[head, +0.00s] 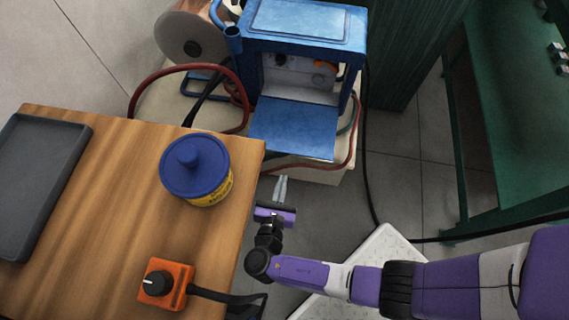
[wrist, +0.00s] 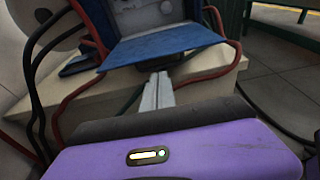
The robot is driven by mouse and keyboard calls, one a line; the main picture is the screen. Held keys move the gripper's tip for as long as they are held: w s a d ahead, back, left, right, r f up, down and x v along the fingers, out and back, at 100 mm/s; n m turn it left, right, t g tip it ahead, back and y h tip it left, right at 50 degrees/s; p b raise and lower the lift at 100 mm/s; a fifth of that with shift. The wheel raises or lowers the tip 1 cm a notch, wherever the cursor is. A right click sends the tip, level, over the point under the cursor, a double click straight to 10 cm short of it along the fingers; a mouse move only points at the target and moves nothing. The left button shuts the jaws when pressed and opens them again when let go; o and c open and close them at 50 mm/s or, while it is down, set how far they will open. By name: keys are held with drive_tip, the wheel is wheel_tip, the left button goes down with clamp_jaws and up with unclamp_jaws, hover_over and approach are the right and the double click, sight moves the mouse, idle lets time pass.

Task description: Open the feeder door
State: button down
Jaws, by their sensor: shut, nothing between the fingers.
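The feeder is a blue box at the top middle of the head view. Its blue feeder door (head: 294,128) is folded down and lies out flat in front of the opening, showing the inside of the box. In the wrist view the door (wrist: 165,43) also sticks out toward me, above my fingers. My gripper (head: 280,188) is shut and empty. Its fingers point at the feeder, just in front of and below the door's front edge. I cannot tell whether the fingertips touch the door.
A wooden table (head: 110,150) at left holds a blue-lidded tin (head: 196,170), a grey tray (head: 77,138) and an orange knob box (head: 166,284). Red hoses (head: 187,68) and a black cable (head: 366,150) run around the feeder. A green bench (head: 515,110) stands at right.

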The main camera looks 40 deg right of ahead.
drive_tip(key=shift+v, duration=1.05)
drive_tip(key=shift+r, duration=0.1)
